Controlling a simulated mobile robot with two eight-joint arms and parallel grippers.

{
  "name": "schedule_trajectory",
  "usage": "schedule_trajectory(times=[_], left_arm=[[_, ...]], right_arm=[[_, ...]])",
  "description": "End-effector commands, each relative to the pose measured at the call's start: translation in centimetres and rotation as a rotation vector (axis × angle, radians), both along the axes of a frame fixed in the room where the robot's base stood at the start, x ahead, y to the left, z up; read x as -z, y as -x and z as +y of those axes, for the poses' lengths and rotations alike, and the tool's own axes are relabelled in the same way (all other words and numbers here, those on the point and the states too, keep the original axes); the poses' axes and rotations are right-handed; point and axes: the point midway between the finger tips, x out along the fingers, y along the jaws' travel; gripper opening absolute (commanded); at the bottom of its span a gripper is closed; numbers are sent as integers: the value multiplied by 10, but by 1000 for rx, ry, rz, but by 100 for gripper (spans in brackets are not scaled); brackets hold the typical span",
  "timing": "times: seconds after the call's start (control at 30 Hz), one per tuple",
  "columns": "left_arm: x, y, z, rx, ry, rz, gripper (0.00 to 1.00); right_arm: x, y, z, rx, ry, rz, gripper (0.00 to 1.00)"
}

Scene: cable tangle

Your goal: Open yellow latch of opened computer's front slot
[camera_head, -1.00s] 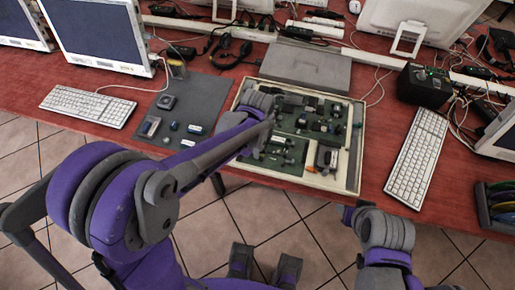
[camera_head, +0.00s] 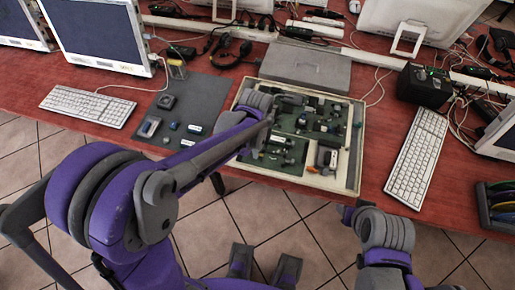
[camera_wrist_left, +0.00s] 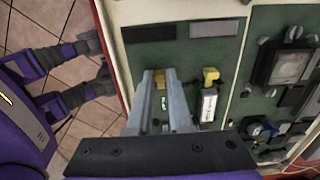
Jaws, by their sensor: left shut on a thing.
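The opened computer (camera_head: 357,150) is a pale-rimmed tray with green boards inside, on the red table in the head view. In the left wrist view, a yellow latch (camera_wrist_left: 160,79) stands on the green board (camera_wrist_left: 226,60). My left gripper (camera_wrist_left: 159,88) has its two fingers on either side of this latch and is shut on it. A second yellow latch (camera_wrist_left: 210,75) sits just to the right, on a white-and-black module (camera_wrist_left: 207,105). In the head view my left arm hides the gripper and the latches.
A grey cover (camera_head: 305,67) lies behind the computer. A dark mat (camera_head: 200,100) with several small parts is to its left. Keyboards lie at left (camera_head: 88,106) and right (camera_head: 417,160). A black box (camera_head: 425,85) and cables are at the back right.

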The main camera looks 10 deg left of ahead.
Motion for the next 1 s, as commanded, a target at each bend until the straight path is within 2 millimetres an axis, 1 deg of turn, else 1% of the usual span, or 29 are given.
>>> schedule_trajectory(times=[0.03,0.1,0.33,0.37,0.5,0.83,0.93,1.0], left_arm=[[1,-1,7,-3,-1,-1,0],[1,-1,13,-4,-1,-1,0],[0,-1,14,-1,-3,-1,0],[0,-1,14,-1,-3,-1,24],[0,-1,14,-1,-2,-1,49],[-2,-1,13,-1,-1,-1,50],[-12,-1,13,-1,-1,-1,50],[-23,-1,13,-1,-1,-1,50]], right_arm=[[2,0,0,0,0,1,50],[4,1,0,0,0,1,50],[3,1,0,0,0,1,50],[3,1,0,0,0,1,50],[3,1,0,0,0,1,50],[3,0,0,0,0,1,50],[1,0,0,0,0,0,50],[0,0,0,0,0,0,50]])
